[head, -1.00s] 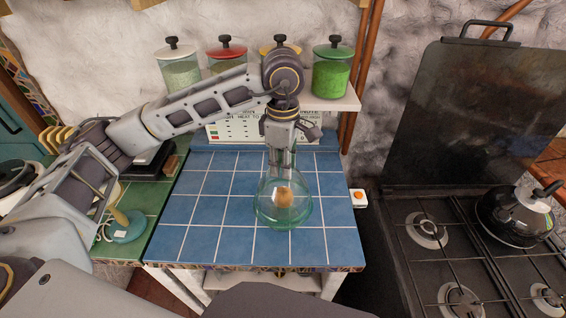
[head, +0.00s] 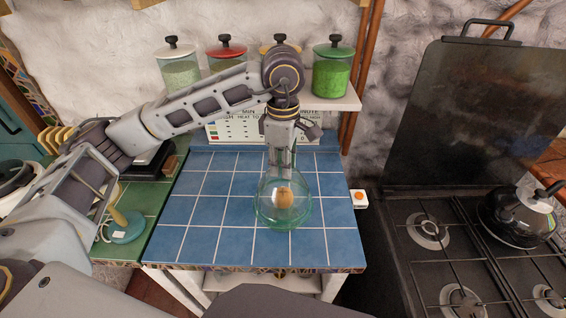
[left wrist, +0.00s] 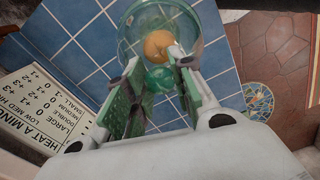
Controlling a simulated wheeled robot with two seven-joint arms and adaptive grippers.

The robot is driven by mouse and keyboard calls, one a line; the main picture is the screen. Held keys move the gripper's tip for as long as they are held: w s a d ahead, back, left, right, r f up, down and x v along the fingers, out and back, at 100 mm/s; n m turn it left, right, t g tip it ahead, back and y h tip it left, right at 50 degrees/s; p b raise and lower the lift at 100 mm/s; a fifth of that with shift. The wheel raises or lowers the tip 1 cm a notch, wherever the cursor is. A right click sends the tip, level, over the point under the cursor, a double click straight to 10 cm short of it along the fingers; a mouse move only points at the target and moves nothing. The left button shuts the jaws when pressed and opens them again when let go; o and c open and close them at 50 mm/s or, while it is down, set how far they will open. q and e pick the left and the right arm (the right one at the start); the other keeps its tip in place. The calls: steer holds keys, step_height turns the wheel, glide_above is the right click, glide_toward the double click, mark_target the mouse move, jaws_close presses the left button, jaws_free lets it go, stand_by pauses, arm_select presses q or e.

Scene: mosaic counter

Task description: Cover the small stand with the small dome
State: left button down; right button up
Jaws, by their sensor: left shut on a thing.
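The small dome (head: 268,188) is clear greenish glass, upright on the blue tiled counter's right half. It also shows in the left wrist view (left wrist: 130,38). My left gripper (head: 281,172) points straight down and is shut on the top of the dome; in the left wrist view its fingers (left wrist: 160,88) flank the green glass knob. The small stand (head: 285,225) is greenish glass, seen low under the dome. An orange-brown round fruit (head: 285,197) shows through the glass. I cannot tell whether the dome's rim touches the stand. My right gripper is out of view.
The blue tiles (head: 205,215) left of the dome are clear. A printed chart (head: 230,130) stands behind, below a shelf of lidded jars (head: 331,75). A small white box (head: 359,199) is at the right edge. A stove with a kettle (head: 522,215) is farther right.

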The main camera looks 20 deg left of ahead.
arm_select(q)
steer(key=shift+f+b, duration=0.35)
steer(key=shift+b, duration=0.05)
stand_by(0.6)
steer(key=c, duration=1.1)
jaws_free()
steer(key=shift+r, duration=5.95)
steer(key=shift+r, duration=0.1)
step_height(320, 180, up, 9)
steer(key=p, duration=0.9)
steer(key=shift+r+p, duration=0.45)
steer(key=shift+p, duration=0.1)
